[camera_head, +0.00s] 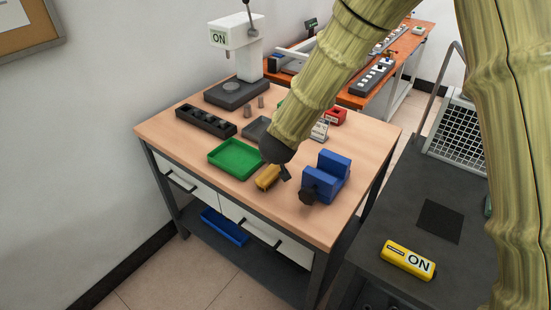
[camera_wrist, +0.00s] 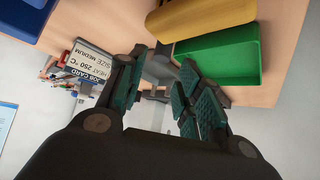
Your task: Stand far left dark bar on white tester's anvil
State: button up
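The white tester (camera_head: 240,60), marked ON, stands at the back of the wooden table. Its dark base (camera_head: 222,101) carries a small round anvil (camera_head: 232,85), which looks bare. A black rack (camera_head: 207,121) with a row of openings lies in front of the base; any dark bars inside cannot be made out. Two small grey upright pieces (camera_head: 261,101) stand right of the rack. My gripper (camera_head: 285,172) hangs over the table between a yellow block and a blue vise. In the wrist view my gripper (camera_wrist: 158,84) has its fingers apart, with nothing held between them.
A green tray (camera_head: 234,158) and a grey tray (camera_head: 256,130) lie mid-table. The yellow block (camera_head: 267,177) and blue vise (camera_head: 325,176) are close to my gripper. The job card (camera_wrist: 90,66) shows left in the wrist view. The front left tabletop is clear.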

jog(key=shift+a+p+x, duration=0.15)
jog(key=shift+p+x, duration=0.35)
jog(key=shift+x, duration=1.35)
jog(key=shift+a+p+x, duration=0.15)
jog(key=shift+p+x, duration=0.3)
jog(key=shift+x, duration=1.4)
jog(key=shift+w+f, duration=0.2)
jog(key=shift+f, duration=0.25)
jog(key=shift+d+r, duration=0.1)
grip_shut()
